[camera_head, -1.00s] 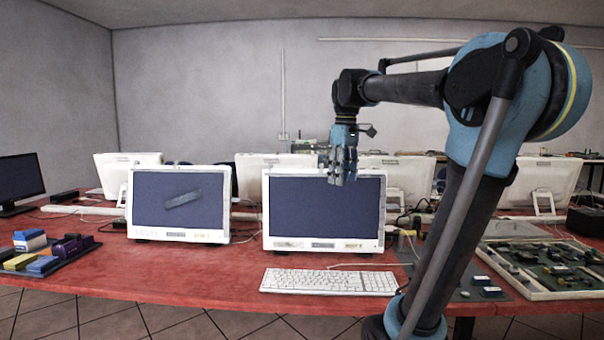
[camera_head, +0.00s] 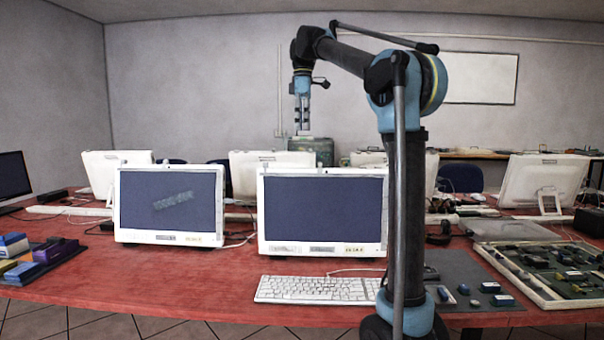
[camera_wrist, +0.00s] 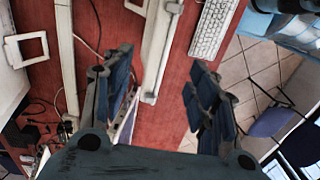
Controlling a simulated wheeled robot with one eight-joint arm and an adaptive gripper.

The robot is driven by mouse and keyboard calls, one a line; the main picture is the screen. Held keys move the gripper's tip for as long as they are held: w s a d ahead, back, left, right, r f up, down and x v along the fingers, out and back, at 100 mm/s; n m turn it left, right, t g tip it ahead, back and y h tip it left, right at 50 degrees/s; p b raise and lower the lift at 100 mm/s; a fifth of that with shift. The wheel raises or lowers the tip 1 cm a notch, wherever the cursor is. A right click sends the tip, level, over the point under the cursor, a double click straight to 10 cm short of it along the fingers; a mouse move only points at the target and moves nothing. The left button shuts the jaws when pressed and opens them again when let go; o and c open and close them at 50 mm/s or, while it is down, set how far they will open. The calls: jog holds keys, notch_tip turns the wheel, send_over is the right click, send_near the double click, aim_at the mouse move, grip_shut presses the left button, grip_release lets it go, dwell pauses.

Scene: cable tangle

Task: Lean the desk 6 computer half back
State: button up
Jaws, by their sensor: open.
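Two white all-in-one computers with dark screens face me on the red desk: a middle one (camera_head: 322,212) and a left one (camera_head: 168,205). Both stand upright. Small labels sit on their lower bezels, too small to read surely, so I cannot tell which is desk 6. My gripper (camera_head: 302,125) points down, above and apart from the middle computer's top edge. In the wrist view, my gripper (camera_wrist: 157,78) is open and empty, its two dark fingers spread. A white computer's narrow top edge (camera_wrist: 160,45) lies below, between the fingers in that view.
A white keyboard (camera_head: 315,289) lies in front of the middle computer. A parts tray (camera_head: 545,275) is at the right, coloured blocks (camera_head: 40,252) at the left. More white computers (camera_head: 540,180) stand behind.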

aim_at(302, 170)
jog(key=f, duration=0.5)
jog(key=s+f, duration=0.1)
jog(key=f, duration=1)
jog(key=shift+s+a+f, duration=0.15)
jog(key=shift+f, duration=0.05)
grip_shut()
jog(key=w, duration=0.4)
jog(key=shift+w+f, duration=0.15)
jog(key=shift+f, duration=0.2)
grip_release()
